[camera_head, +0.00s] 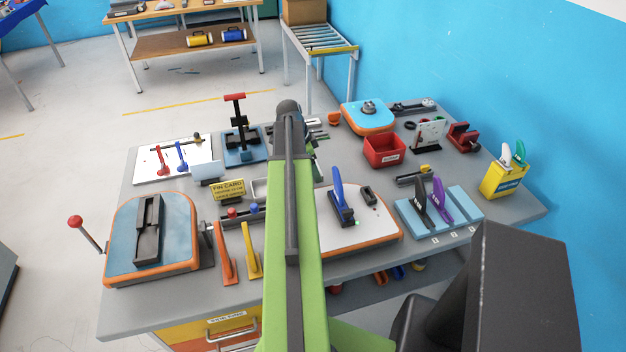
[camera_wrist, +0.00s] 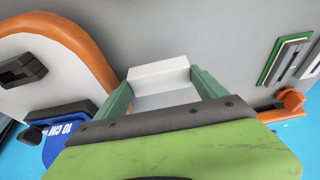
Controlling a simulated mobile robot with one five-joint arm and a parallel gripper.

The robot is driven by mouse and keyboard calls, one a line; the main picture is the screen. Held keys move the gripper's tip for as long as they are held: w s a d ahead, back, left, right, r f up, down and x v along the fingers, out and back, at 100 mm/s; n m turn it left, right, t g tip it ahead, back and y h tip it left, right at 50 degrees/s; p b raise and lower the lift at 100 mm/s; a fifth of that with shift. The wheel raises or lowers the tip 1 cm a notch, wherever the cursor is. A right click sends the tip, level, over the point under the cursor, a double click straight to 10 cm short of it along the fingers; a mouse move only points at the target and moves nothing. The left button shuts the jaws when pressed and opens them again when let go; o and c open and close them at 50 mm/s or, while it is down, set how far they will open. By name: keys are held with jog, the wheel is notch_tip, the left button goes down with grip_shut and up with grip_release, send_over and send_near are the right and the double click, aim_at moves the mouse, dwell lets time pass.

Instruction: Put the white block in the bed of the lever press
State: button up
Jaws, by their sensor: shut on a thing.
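The white block (camera_wrist: 158,69) sits between the two green fingers of my gripper (camera_wrist: 162,82) in the wrist view, and my gripper is shut on it. The block's lower part is partly hidden by the wrist. In the head view my own arm hides the block and most of the gripper. What looks like the lever press (camera_head: 239,125), a black upright with a red handle on a blue base, stands at the back left of the table, left of my arm's end. Its bed is small in this view and I cannot make out details.
A white board (camera_head: 172,166) with red and blue levers lies left of the press. In front stand a pale card holder (camera_head: 205,171) and a yellow sign (camera_head: 228,189). A red bin (camera_head: 385,151) and an orange-edged blue board (camera_head: 368,122) are at the right.

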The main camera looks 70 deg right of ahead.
notch_tip(320, 180, down, 4)
jog(key=b, duration=0.4)
jog(key=shift+f, duration=0.2)
jog(key=shift+r, duration=0.25)
jog(key=shift+f, duration=0.15)
jog(key=o, duration=1.3)
jog(key=shift+s, duration=0.1)
jog(key=p+v, duration=1.1)
jog(key=v, duration=0.1)
jog(key=shift+r+p, duration=0.25)
jog(key=shift+p, duration=0.1)
